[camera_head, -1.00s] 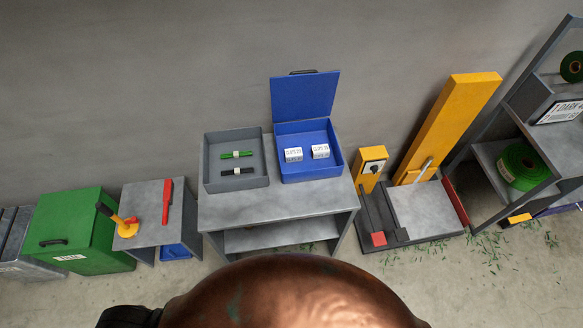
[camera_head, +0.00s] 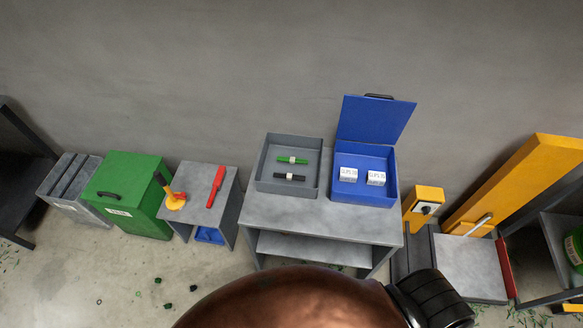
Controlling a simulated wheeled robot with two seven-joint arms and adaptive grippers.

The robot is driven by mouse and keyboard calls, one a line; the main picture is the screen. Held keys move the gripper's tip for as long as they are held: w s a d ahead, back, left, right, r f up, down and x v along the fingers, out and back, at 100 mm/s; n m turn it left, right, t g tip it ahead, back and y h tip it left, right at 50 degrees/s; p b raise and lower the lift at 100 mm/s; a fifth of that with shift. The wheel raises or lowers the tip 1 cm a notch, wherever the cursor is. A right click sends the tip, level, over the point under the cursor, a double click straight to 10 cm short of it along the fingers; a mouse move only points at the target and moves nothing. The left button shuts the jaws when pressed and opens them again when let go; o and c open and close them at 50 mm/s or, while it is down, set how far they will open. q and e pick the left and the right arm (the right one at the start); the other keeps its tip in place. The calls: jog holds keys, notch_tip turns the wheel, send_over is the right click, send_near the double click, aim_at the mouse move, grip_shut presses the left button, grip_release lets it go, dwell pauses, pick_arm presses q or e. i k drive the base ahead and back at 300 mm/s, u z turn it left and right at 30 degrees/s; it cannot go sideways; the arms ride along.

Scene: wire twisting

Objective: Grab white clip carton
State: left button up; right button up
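Two small white cartons with dark lettering, the left carton (camera_head: 349,174) and the right carton (camera_head: 376,178), sit side by side inside the blue box (camera_head: 362,199). The box's lid (camera_head: 375,122) stands open at the back. The box rests on the right part of a grey table (camera_head: 300,217). Neither of my grippers shows in the head view, so I cannot see how they stand relative to the cartons. A large rounded brown part of my own body fills the bottom centre.
A grey tray (camera_head: 260,185) with a green bundle (camera_head: 292,160) and a black bundle (camera_head: 289,177) sits left of the box. A small stand (camera_head: 195,218) holds red and yellow tools. A green bin (camera_head: 125,195) stands left; yellow equipment (camera_head: 515,185) stands right. Floor at front left is mostly clear.

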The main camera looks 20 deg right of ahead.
aim_at(345, 174)
jog(key=u, duration=2.1)
jog(key=k, duration=2.1)
jog(key=z, duration=1.2)
jog(key=i, duration=0.5)
jog(key=u, duration=0.05)
